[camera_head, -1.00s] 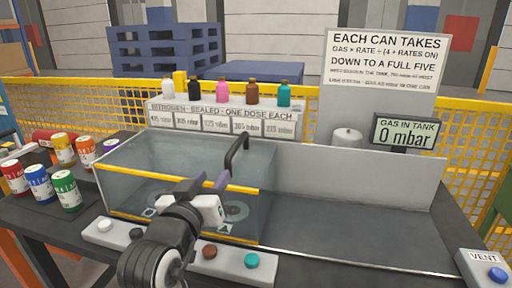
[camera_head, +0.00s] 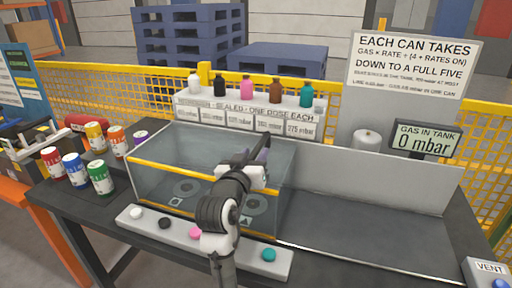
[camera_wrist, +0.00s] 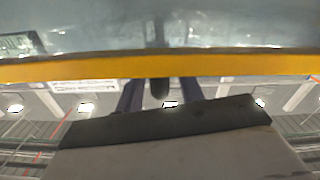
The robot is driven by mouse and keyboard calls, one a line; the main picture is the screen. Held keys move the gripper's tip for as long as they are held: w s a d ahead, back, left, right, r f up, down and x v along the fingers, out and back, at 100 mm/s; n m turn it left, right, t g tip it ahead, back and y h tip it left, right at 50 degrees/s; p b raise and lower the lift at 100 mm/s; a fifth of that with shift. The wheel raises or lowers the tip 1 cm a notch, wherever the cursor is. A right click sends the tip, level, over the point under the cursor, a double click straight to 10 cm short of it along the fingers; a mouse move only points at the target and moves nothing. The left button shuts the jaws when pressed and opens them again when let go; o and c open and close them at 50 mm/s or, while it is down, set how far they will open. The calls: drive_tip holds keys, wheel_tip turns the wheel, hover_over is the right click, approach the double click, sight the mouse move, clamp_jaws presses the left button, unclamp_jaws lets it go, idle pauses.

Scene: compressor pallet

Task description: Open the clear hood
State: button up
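The clear hood (camera_head: 160,172) is a see-through box with a yellow strip along its front edge, and it looks closed. Its black handle (camera_head: 265,145) rises near the right side and is partly hidden by my arm. My gripper (camera_head: 262,156) is at the handle, with a purple finger showing beside it. The yellow strip (camera_wrist: 220,64) crosses above.
A button strip (camera_head: 180,228) lies in front of the hood, partly behind my arm. Several colored cans (camera_head: 75,170) stand at left. Several bottles (camera_head: 247,88) stand on a shelf behind. A display (camera_head: 425,140) reads 0 mbar. The tabletop to the right (camera_head: 370,235) is clear.

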drive_tip(key=shift+x, duration=1.1)
clamp_jaws()
